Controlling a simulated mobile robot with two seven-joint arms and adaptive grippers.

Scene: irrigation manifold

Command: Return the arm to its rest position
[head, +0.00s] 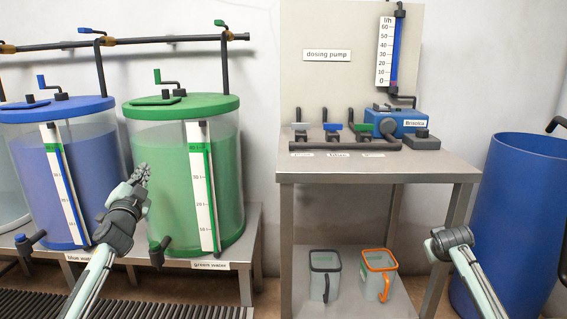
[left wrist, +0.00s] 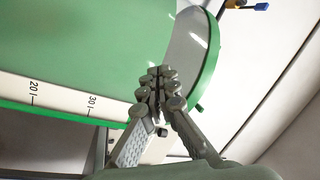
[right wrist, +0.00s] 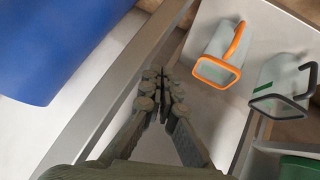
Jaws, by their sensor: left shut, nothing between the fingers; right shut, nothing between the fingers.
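My left gripper (head: 141,174) is raised in front of the green water tank (head: 228,150). Its fingers are together with nothing between them, as the left wrist view (left wrist: 158,88) shows. The green tank's wall and scale also fill much of that view (left wrist: 90,50). My right arm (head: 452,243) comes in at the lower right of the head view, in front of the table's right side; its fingers cannot be made out there. In the right wrist view the right gripper (right wrist: 160,88) is shut and empty, with the table's lower shelf and the jugs beyond it.
The blue water tank (head: 28,190) stands left of the green one. The metal table (head: 380,170) carries the dosing pump (head: 397,122) and several small valves. An orange-rimmed jug (head: 374,281) and a black-rimmed jug (head: 322,284) stand on its lower shelf. A blue barrel (head: 518,220) stands at right.

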